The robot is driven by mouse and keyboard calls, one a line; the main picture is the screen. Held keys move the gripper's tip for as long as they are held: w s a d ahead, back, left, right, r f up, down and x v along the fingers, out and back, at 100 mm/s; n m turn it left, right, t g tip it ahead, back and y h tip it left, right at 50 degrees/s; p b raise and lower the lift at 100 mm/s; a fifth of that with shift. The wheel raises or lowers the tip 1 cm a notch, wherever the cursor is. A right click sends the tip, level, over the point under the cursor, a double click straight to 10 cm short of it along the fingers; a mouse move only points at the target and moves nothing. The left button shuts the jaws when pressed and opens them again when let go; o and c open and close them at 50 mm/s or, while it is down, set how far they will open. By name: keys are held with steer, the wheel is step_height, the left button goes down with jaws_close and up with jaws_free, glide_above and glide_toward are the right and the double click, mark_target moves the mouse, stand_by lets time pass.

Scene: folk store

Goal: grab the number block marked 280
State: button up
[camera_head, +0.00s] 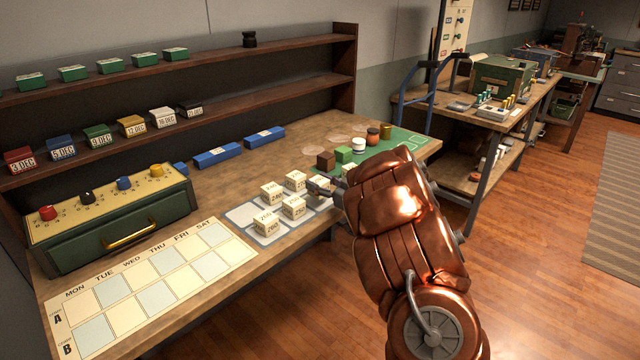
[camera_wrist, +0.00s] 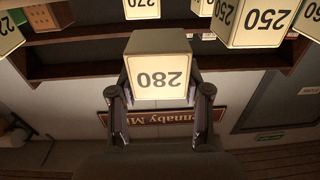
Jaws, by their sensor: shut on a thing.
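The cream block marked 280 (camera_wrist: 160,78) fills the middle of the wrist view, its number upside down. My gripper (camera_wrist: 160,92) has one finger at each side of it and is shut on it. In the head view my gripper (camera_head: 318,187) is beside the cluster of number blocks at the table's front edge, partly hidden by my arm. Other cream blocks marked 250 (camera_wrist: 264,20) and 270 (camera_wrist: 141,8) show beyond the held one. In the head view one block (camera_head: 265,225) stands nearest the front; I cannot tell for sure which block there is 280.
Pale pads (camera_head: 243,215) lie under the blocks. A green mat (camera_head: 405,143) with small jars and cubes is just behind my gripper. A green drawer box (camera_head: 110,225) and a weekday chart (camera_head: 150,285) are at left. Blue bars (camera_head: 217,154) lie below the shelves.

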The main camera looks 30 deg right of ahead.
steer(key=s+a+r+b, duration=0.1)
steer(key=s+a+b, duration=0.1)
steer(key=s+a, duration=0.4)
steer(key=s, duration=0.3)
steer(key=shift+s, duration=0.35)
